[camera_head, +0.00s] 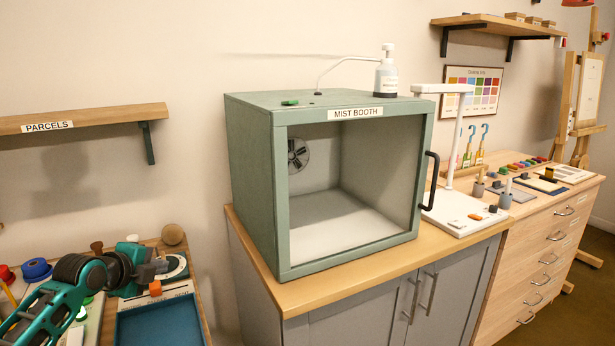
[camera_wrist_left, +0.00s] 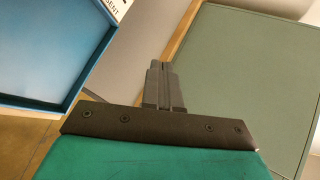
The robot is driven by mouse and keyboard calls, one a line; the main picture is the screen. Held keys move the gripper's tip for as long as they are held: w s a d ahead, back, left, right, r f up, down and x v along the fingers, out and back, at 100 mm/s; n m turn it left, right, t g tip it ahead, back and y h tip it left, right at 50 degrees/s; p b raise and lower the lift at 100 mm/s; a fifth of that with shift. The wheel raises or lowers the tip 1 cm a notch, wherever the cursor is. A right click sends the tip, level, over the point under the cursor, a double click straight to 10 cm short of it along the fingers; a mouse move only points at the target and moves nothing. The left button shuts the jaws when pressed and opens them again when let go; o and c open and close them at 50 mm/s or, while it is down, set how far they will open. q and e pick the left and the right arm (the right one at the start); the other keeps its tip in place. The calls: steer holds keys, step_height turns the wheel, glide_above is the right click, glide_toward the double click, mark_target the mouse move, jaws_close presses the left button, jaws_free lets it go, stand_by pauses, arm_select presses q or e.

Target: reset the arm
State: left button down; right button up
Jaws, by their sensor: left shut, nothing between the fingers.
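My left arm comes in from the lower left in the head view, with its left gripper (camera_head: 156,268) over the left table, near the blue tray. In the left wrist view the left gripper (camera_wrist_left: 160,75) has its two dark fingers together, with nothing between them. My right gripper is in neither view.
A green mist booth (camera_head: 252,190) with a glass-like front stands on a wood-topped cabinet (camera_head: 290,298). A blue tray (camera_head: 160,325) lies on the left table; it also shows in the left wrist view (camera_wrist_left: 45,50). The parcels shelf (camera_head: 85,117) is above, empty.

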arm_select(q)
steer(key=w+d+n+h, duration=0.2)
steer(key=w+d, duration=0.1)
steer(key=d, duration=0.3)
steer(key=w+a+r+n+t+y, duration=0.3)
steer(key=a+r+n+t+y, duration=0.45)
steer(key=n, duration=0.85)
steer(key=s+d+f+g+h, duration=0.1)
steer(key=s+d+f, duration=0.2)
steer(key=s+f, duration=0.2)
steer(key=s+d+f+g+h, duration=0.2)
steer(key=s+d+f, duration=0.2)
steer(key=f, duration=0.4)
steer(key=s+d+f+g+h, duration=0.1)
steer(key=s+d+f, duration=0.3)
steer(key=s+f, duration=0.2)
steer(key=shift+s+f+m+g+h, duration=0.3)
steer(key=shift+s+f+g, duration=0.1)
steer(key=shift+s, duration=0.15)
steer(key=s+d+f+g, duration=0.1)
steer(key=s+d+f, duration=0.2)
steer(key=s, duration=0.8)
steer(key=s+d+f+n+g+h, duration=0.1)
steer(key=s+d+f, duration=0.3)
steer(key=s, duration=0.6)
steer(key=shift+s+d+f+g, duration=0.2)
steer(key=shift+s+f+g, duration=0.2)
steer(key=shift+f+g, duration=0.4)
